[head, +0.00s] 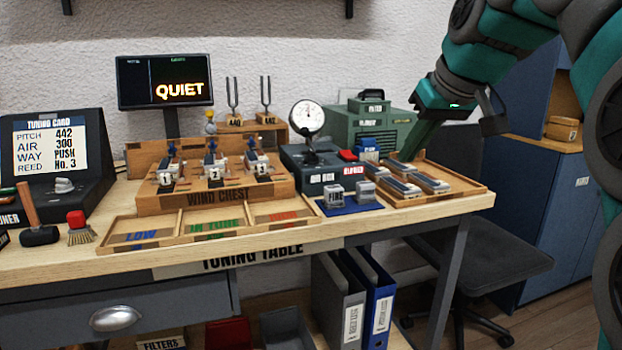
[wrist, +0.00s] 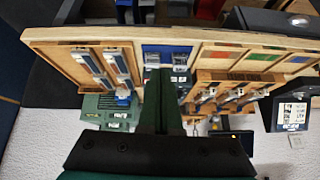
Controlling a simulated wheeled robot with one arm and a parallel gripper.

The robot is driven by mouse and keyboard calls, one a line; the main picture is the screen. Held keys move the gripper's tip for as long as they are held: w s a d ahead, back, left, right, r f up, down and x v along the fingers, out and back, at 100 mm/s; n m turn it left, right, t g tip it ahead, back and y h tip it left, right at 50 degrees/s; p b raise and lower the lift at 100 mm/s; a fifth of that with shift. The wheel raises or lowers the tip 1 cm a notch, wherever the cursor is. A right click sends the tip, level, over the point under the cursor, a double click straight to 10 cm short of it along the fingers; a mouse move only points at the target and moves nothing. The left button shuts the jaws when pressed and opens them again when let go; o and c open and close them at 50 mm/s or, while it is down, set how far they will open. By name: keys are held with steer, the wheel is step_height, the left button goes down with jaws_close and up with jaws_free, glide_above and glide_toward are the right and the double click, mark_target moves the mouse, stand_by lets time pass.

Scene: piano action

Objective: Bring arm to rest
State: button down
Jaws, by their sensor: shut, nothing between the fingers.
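My gripper (head: 404,158) is shut and empty. In the head view its green fingers point down and to the left, over the back left of the wooden tray (head: 462,187) at the table's right end. I cannot tell whether the tips touch anything there. Several grey blocks lie in the tray. In the wrist view, which looks upside down, my gripper (wrist: 158,72) shows its two fingers pressed together, with the tray (wrist: 72,62) to their left. My green and grey arm reaches in from the upper right of the head view.
The gauge (head: 308,116) on the air box and the green blower (head: 372,124) stand close left of my gripper. The wind chest (head: 215,199) holds several small reed units. A monitor (head: 164,82) reads QUIET. A chair (head: 480,262) and blue cabinet (head: 560,210) stand right of the table.

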steer(key=s+a+f+m+g, duration=0.1)
steer(key=s+f+g, duration=0.1)
steer(key=s+f, duration=0.6)
steer(key=s+a+f+g, duration=0.2)
steer(key=s+f, duration=0.2)
steer(key=f, duration=0.7)
steer(key=s+d+f+m+g+h, duration=0.2)
steer(key=s+f+g, duration=0.2)
steer(key=s+f, duration=1.4)
steer(key=shift+s, duration=0.65)
